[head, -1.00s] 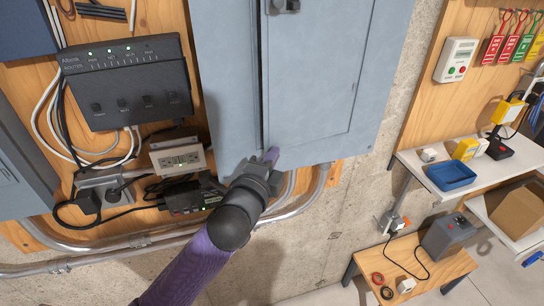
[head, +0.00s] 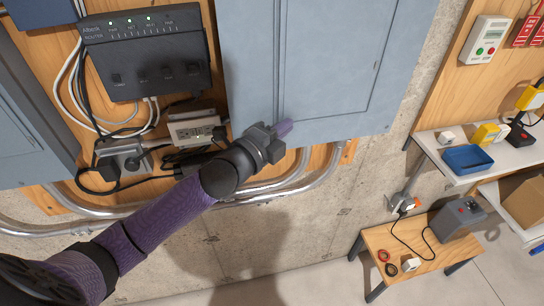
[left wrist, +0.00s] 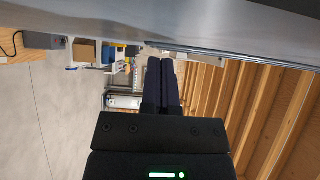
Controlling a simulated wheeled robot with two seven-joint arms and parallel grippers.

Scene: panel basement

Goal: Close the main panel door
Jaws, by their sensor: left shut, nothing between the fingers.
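The main panel door (head: 332,62) is a grey-blue metal sheet set in the grey-blue panel box (head: 247,70) in the head view. The door looks flush or nearly flush with the box; I cannot tell whether a small gap is left. In the left wrist view the two fingers (left wrist: 165,65) lie together just below a grey metal surface (left wrist: 200,22). My right gripper is not in view.
A black router (head: 147,52), cables and a power outlet (head: 195,131) are on the wooden board left of the panel. Metal conduit (head: 300,180) runs below. A white shelf (head: 440,160) with a blue tray (head: 467,158) and a low wooden table (head: 375,240) stand at the right.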

